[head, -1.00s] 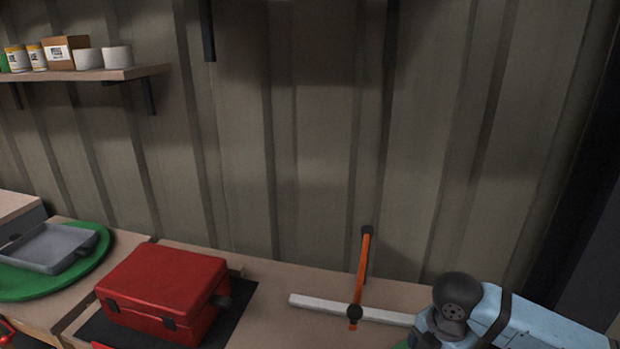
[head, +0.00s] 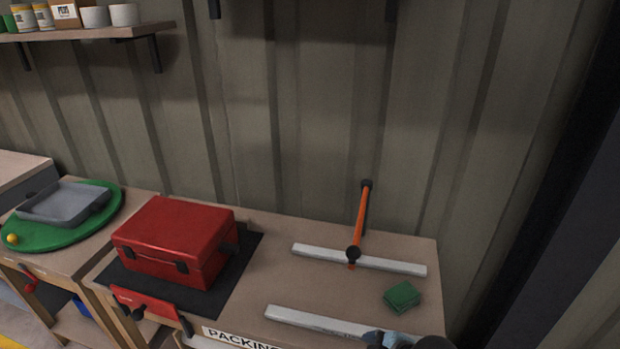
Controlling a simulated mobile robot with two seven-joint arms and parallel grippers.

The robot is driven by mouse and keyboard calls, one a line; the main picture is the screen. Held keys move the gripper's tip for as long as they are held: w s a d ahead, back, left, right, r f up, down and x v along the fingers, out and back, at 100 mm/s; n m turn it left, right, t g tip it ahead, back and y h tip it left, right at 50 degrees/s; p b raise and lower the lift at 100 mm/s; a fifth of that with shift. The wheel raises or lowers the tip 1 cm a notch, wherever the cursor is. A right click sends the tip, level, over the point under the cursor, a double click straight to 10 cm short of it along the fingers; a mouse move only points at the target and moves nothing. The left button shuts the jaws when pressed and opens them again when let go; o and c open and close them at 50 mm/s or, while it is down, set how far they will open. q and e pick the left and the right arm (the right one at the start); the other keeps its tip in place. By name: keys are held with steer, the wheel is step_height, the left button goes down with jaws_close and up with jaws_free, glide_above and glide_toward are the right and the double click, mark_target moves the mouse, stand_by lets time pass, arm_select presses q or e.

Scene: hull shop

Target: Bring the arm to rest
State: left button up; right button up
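Part of my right arm (head: 405,340) shows at the bottom edge of the head view, right of centre, low by the front of the bench. My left arm and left gripper are not in view.
A closed red toolbox (head: 175,240) stands on a black mat (head: 232,275) on the bench. Two pale bars (head: 390,263) lie to its right, with an orange-handled tool (head: 361,225) at the far one. A green block (head: 402,295) lies between them. A grey tray (head: 65,203) sits at left.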

steer(key=s+d+f+m+t+h, duration=0.1)
steer(key=s+d+f+m+t, duration=0.2)
steer(key=s+m, duration=0.25)
steer(key=s+d+f+m+t+h, duration=0.25)
steer(key=s+d+m, duration=0.2)
steer(key=m, duration=0.25)
arm_select(q)
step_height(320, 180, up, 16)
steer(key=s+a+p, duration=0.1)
steer(key=p, duration=2.1)
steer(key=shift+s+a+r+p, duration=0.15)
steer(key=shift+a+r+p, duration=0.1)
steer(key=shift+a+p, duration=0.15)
arm_select(e)
step_height(320, 180, up, 17)
steer(key=s, duration=0.1)
steer(key=shift+s+d+f+t, duration=0.2)
steer(key=shift+s+d+t, duration=0.15)
steer(key=shift+d, duration=0.1)
steer(key=shift+y, duration=0.25)
